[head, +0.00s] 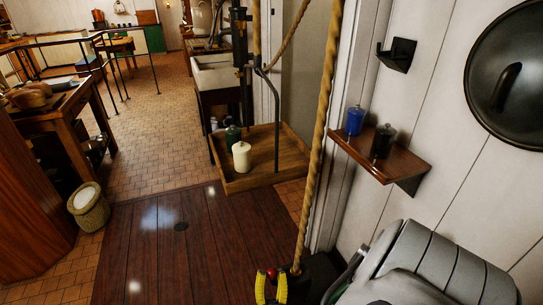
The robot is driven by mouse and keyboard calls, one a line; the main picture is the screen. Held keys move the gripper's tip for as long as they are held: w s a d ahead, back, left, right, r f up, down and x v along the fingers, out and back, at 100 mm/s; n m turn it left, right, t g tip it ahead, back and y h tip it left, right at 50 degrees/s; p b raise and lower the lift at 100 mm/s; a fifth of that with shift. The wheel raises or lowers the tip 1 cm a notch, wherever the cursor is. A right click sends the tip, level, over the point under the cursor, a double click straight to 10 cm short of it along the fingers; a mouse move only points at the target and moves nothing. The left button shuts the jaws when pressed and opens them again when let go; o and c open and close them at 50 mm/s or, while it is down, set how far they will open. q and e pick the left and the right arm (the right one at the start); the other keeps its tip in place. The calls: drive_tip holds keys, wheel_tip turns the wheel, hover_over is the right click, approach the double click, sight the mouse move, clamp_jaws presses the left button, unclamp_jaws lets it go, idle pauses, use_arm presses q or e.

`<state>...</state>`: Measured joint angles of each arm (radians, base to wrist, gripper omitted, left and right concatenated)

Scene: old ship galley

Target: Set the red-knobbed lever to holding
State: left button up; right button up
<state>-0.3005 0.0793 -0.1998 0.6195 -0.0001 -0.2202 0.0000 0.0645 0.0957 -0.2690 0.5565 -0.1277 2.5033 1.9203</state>
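The red knob (270,272) of the lever shows at the bottom of the head view, left of the rope's lower end. The lever's shaft and its mount are mostly hidden or out of frame. My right gripper (271,279) has yellow fingers that stand apart, one on each side of the knob in the picture. I see a gap between the fingers and cannot tell whether either touches the knob. My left gripper is not in view.
A thick rope (325,105) hangs down close to the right gripper. A wall shelf (358,155) with a blue canister (355,120) and a dark canister (383,141) is at the right. A wooden tray (285,153) with a cream canister (241,156) stands beyond. Plank floor (150,225) is clear.

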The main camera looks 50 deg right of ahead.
drive_tip(key=o, duration=0.3)
drive_tip(key=shift+w+d, duration=0.1)
drive_tip(key=shift+v, duration=0.8)
drive_tip(key=s+a, duration=0.7)
drive_tip(key=a, duration=0.2)
drive_tip(key=shift+s+r, duration=0.15)
drive_tip(key=shift+s, duration=0.2)
drive_tip(key=shift+n, duration=0.3)
